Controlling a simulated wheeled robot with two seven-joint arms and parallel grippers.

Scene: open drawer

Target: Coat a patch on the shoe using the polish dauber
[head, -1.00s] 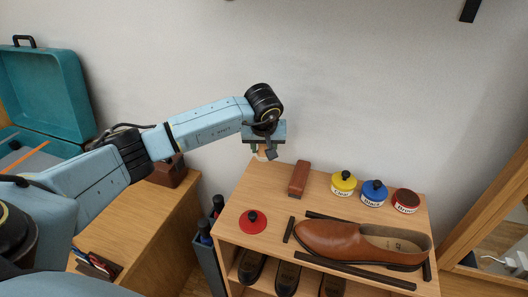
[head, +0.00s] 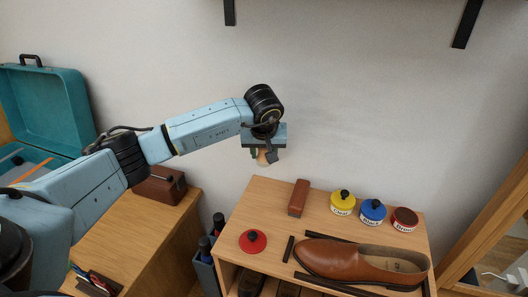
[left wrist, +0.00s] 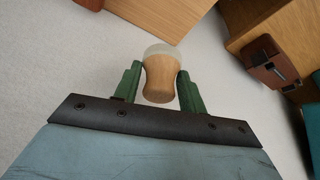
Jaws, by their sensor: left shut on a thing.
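The brown leather shoe (head: 360,259) lies on its side-on length on the wooden cabinet top, toe to the left, between dark strips. My left gripper (head: 264,156) is in the air near the wall, above and behind the cabinet's back left corner. It is shut on the polish dauber (left wrist: 161,78), which has a wooden handle and a pale rounded pad facing away from the gripper. The green fingers (left wrist: 158,90) clasp the handle from both sides. The dauber is clear of the shoe. My right gripper is not in view.
Yellow (head: 342,203), blue (head: 373,212) and brown-red (head: 404,220) polish tins stand along the back. A brown block (head: 299,197) lies left of them. A red lid (head: 253,241) lies front left. A lower wooden cabinet (head: 140,235) and teal case (head: 50,110) are at left.

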